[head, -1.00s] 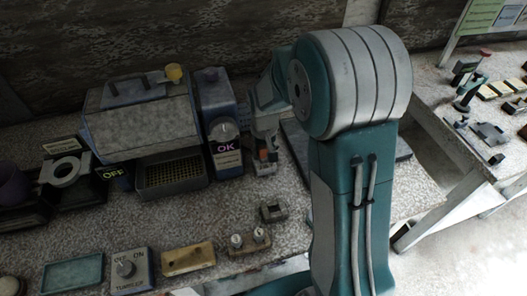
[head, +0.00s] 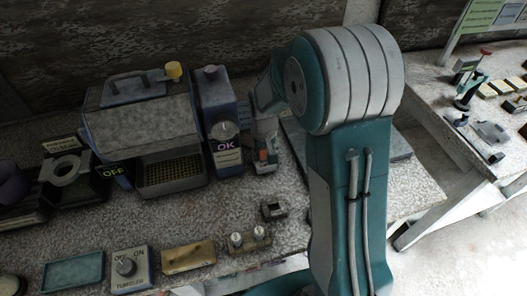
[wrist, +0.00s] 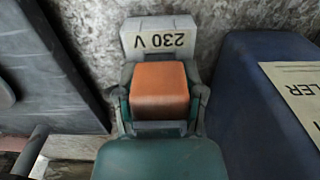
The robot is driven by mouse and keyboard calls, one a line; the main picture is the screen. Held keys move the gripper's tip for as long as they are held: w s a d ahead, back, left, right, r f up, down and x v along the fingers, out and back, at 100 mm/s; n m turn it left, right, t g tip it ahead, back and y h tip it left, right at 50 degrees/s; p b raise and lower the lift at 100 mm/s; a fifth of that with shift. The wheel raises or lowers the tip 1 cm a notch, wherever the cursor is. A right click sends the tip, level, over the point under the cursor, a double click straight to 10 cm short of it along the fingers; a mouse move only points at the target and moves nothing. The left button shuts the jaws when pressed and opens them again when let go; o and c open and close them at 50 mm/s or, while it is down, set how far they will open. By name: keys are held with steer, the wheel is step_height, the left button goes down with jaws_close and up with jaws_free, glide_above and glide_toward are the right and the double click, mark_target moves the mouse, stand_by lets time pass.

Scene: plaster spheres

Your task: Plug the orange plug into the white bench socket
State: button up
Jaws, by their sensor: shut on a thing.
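The orange plug (wrist: 160,92) is held between the fingers of my gripper (wrist: 160,100) in the wrist view. The plug's far edge appears close against the socket. Its pins and the socket's openings are hidden, so I cannot tell how far it is in. In the head view my gripper (head: 265,150) is partly hidden by my arm.
The blue controller box (wrist: 265,100) stands close on the right in the wrist view, and a dark grey plate (wrist: 50,70) on the left. In the head view a tumbler switch block (head: 130,270), a teal tray (head: 73,271) and a small dark holder (head: 273,210) sit nearer the front.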

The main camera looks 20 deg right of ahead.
steer(key=o, duration=1.2)
steer(key=shift+f, duration=0.1)
steer(key=shift+r, duration=2.05)
